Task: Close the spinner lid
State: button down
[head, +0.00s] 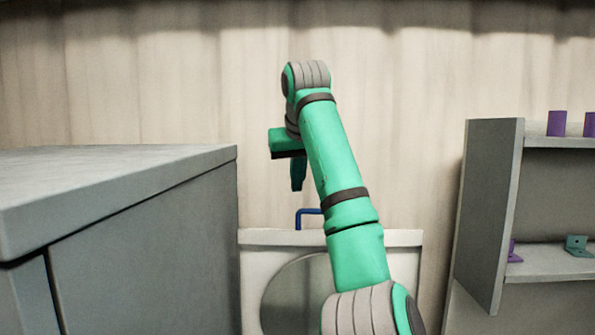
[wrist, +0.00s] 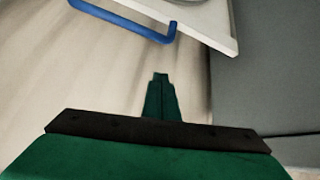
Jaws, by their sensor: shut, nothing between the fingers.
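The spinner lid (head: 252,262) is a white panel standing upright, with a grey round disc (head: 296,292) on its face. A blue handle (head: 308,212) rises from its top edge. The lid (wrist: 212,22) and the blue handle (wrist: 128,20) also show at the top of the wrist view. My gripper (head: 298,188) is shut and empty, pointing down above the handle and slightly left of it, apart from it. Its closed fingers (wrist: 160,78) show in the wrist view. My arm covers the lid's right part, and the spinner body is out of view.
A large grey cabinet (head: 140,240) with a flat top stands at the left. A grey shelf unit (head: 487,210) at the right holds purple pieces (head: 557,123) and a teal bracket (head: 577,245). A pale wall (head: 400,100) stands behind.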

jog(key=shift+s+d+f, duration=0.1)
jog(key=shift+s+f, duration=0.15)
jog(key=shift+f, duration=0.45)
jog(key=shift+s+d+f, duration=0.15)
jog(key=shift+s+f, duration=0.15)
jog(key=shift+f, duration=0.45)
jog(key=shift+s+d+f, duration=0.1)
jog(key=shift+s+f, duration=0.15)
jog(key=shift+f, duration=0.45)
